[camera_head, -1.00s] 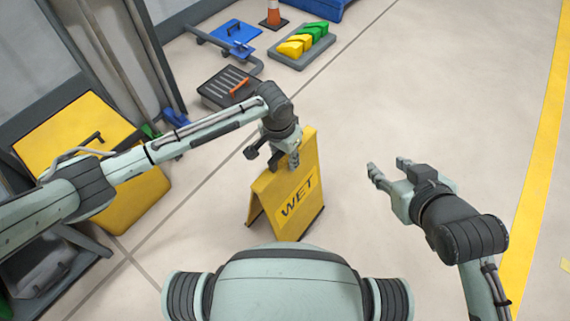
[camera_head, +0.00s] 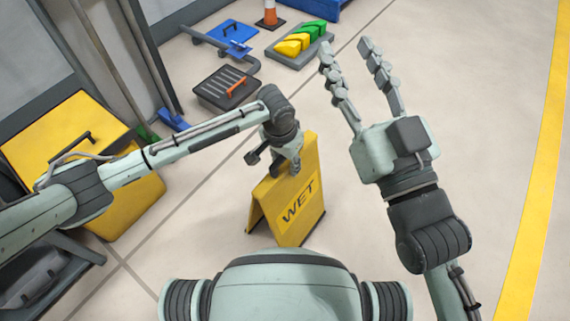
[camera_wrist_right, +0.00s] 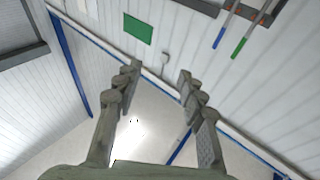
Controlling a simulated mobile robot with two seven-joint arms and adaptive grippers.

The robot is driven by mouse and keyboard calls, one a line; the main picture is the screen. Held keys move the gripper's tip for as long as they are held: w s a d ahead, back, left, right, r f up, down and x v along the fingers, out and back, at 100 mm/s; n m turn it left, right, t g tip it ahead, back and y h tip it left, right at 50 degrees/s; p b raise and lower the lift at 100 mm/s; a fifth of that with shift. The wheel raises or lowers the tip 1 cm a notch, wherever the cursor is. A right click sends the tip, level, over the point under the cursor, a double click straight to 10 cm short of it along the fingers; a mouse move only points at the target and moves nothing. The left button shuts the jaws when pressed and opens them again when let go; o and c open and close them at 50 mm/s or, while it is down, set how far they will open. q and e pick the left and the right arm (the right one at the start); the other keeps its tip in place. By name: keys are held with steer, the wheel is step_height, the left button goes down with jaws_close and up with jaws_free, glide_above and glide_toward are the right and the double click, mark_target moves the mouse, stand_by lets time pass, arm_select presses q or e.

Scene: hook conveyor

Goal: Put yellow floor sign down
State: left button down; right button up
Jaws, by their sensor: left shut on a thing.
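The yellow floor sign (camera_head: 297,205) with the word WET stands upright, its two panels spread like a tent, in the middle of the head view. My left gripper (camera_head: 284,165) is shut on the top edge of the sign. Whether the sign's feet bear fully on the floor is hard to tell. My right gripper (camera_head: 352,72) is open and empty, raised to the right of the sign and apart from it. Its two open fingers also show in the right wrist view (camera_wrist_right: 158,95), with nothing between them.
A yellow box (camera_head: 125,205) stands at the left. A grey grate with an orange handle (camera_head: 226,88), a blue panel (camera_head: 234,37), a tray of yellow and green blocks (camera_head: 300,42) and a traffic cone (camera_head: 269,13) lie further back. The floor at the right is clear, with a yellow line (camera_head: 541,150).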

arm_select(q)
steer(key=shift+d, duration=0.1)
arm_select(e)
steer(key=shift+s+a+r+t+y, duration=0.15)
steer(key=shift+s+r+t, duration=0.1)
steer(key=shift+r, duration=0.25)
steer(key=shift+s+a+r+t+y, duration=0.15)
steer(key=shift+r+t, duration=0.1)
steer(key=shift+r, duration=0.25)
arm_select(q)
steer(key=shift+f, duration=0.15)
arm_select(e)
steer(key=shift+f, duration=0.1)
arm_select(q)
steer(key=c, duration=1.1)
jaws_free()
steer(key=shift+f, duration=0.1)
